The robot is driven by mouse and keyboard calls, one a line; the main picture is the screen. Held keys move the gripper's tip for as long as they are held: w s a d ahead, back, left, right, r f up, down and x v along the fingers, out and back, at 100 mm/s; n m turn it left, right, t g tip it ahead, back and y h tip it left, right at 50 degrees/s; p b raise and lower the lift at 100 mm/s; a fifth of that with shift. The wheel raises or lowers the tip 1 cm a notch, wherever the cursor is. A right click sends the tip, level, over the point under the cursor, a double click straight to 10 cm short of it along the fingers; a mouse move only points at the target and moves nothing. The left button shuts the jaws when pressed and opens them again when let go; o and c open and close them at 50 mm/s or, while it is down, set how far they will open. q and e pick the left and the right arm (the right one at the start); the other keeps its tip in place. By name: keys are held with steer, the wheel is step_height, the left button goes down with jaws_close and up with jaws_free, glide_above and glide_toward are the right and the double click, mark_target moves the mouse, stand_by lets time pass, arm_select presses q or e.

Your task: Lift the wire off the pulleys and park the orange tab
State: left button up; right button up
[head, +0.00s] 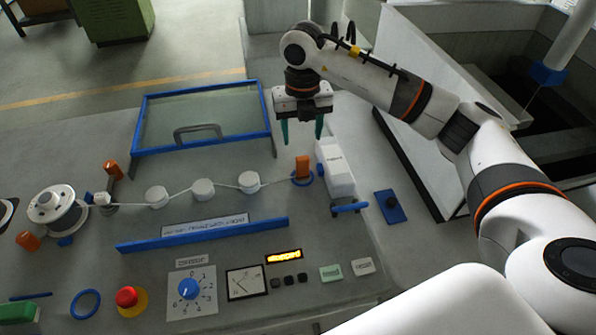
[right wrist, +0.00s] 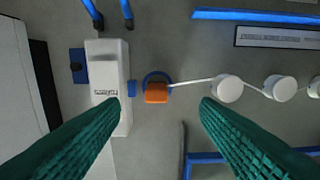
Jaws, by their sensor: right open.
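The orange tab (head: 302,165) stands in a blue ring at the right end of the wire; it also shows in the right wrist view (right wrist: 156,94). The pale wire (head: 226,186) runs from the tab past the white pulleys (head: 249,182) toward a white spool (head: 57,207) at the left. In the right wrist view the wire (right wrist: 190,82) meets the pulleys (right wrist: 229,88) to the right of the tab. My right gripper (head: 302,138) is open and empty above the panel, apart from the tab, which shows between its fingers in the wrist view. My left gripper is out of view.
A white box (head: 336,168) stands close right of the tab. A blue plate with a peg (head: 392,206) lies further right. A blue-framed clear cover (head: 203,115) with a handle is behind the pulleys. A blue bar (head: 203,234) and controls are in front.

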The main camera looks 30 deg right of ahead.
mark_target(303, 158)
steer(key=shift+w+f, duration=0.25)
steer(key=shift+f, duration=0.25)
steer(key=shift+w+f, duration=0.25)
steer(key=shift+f, duration=0.25)
steer(key=f, duration=0.1)
steer(key=f+p, duration=0.1)
steer(key=f, duration=0.1)
steer(key=f+p, duration=0.1)
steer(key=f, duration=0.1)
steer(key=shift+s+f, duration=0.2)
steer(key=shift+s, duration=0.05)
steer(key=shift+w+d+f+p, duration=0.1)
steer(key=shift+f+p, duration=0.15)
steer(key=shift+p, duration=0.15)
steer(key=f, duration=0.1)
steer(key=f+p, duration=0.1)
steer(key=f, duration=0.1)
steer(key=f+p, duration=0.1)
steer(key=shift+w+d+f, duration=0.15)
steer(key=shift+d+f, duration=0.05)
steer(key=shift+d, duration=0.15)
steer(key=shift+w+f, duration=0.1)
steer(key=shift+f, duration=0.15)
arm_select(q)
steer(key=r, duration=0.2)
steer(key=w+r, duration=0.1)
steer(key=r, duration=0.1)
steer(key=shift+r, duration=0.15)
arm_select(e)
steer(key=c, duration=1.1)
